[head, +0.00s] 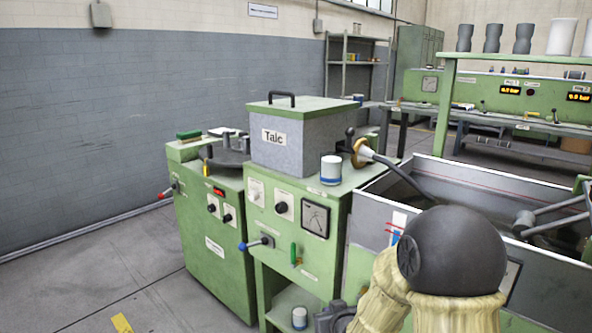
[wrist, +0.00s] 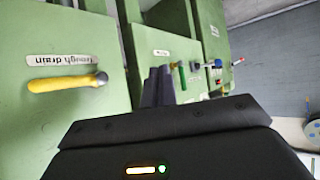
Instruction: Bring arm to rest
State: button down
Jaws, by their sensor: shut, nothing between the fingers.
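My gripper (wrist: 158,86) shows in the wrist view as two dark fingers side by side, closed and empty. It is in front of the green machine fronts, whose distance I cannot judge. My arm (head: 440,270), with a dark round joint and beige sleeves, fills the lower right of the head view. It hides part of the grey trough (head: 470,180) behind it. The gripper's fingers cannot be made out in the head view.
A green cabinet with a grey Talc box (head: 300,138) and a white-and-blue can (head: 331,170) stands left of my arm. A yellow handle (wrist: 66,83) and a green handle (wrist: 182,75) stick out near the gripper in the wrist view.

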jog(key=s+d+r+m+g+h, duration=0.1)
jog(key=s+d+g, duration=0.25)
jog(key=s, duration=0.75)
jog(key=s+d+r+m+g+h, duration=0.1)
jog(key=s+d+m+g, duration=0.3)
jog(key=s, duration=0.6)
notch_tip(320, 180, up, 38)
jog(key=n+g+p, duration=0.1)
jog(key=n+p, duration=0.1)
jog(key=p, duration=3.7)
jog(key=shift+a+r, duration=0.15)
jog(key=shift+a, duration=0.15)
jog(key=shift+w, duration=0.1)
